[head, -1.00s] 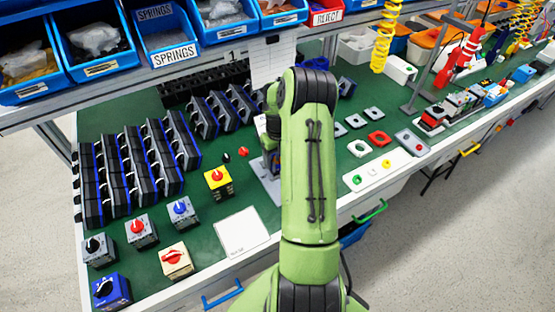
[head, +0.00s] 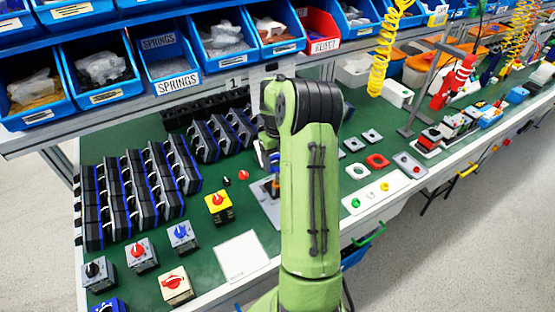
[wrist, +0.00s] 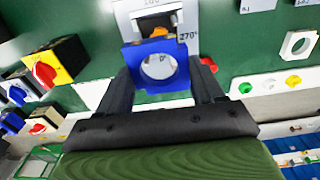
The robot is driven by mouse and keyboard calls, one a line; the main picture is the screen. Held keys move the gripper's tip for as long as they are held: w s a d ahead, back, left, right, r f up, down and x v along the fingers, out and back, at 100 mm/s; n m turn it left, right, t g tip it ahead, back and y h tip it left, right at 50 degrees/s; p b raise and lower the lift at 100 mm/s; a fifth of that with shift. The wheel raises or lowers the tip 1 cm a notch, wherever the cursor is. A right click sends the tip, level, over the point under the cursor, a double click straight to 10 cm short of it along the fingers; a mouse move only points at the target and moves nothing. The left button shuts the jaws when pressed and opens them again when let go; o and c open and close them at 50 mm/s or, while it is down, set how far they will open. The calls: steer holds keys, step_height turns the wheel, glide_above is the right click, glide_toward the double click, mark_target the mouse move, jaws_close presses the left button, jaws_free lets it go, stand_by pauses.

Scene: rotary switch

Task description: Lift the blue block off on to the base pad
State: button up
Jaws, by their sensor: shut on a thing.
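In the wrist view, a blue block (wrist: 155,58) with a round hole through it sits between the two dark fingers of my gripper (wrist: 160,78), which is shut on it. Behind the block stand a grey plate (wrist: 128,10) and an orange part (wrist: 164,33) of the fixture. In the head view, my green arm hides most of my gripper, and the fixture's grey base (head: 266,205) shows beside the arm. A bare white pad (head: 242,257) with small lettering, likely the base pad, lies flat on the green bench left of my arm.
Several switches stand to the left, including a yellow one with a red knob (head: 218,206). Dark module racks (head: 125,195) fill the bench behind them. Blue bins (head: 105,70) hang above. A white button panel (head: 375,190) lies to the right.

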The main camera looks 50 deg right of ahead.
step_height(320, 180, up, 8)
steer(key=p, duration=0.5)
steer(key=shift+r+p, duration=0.15)
steer(key=shift+p, duration=0.15)
stand_by(0.4)
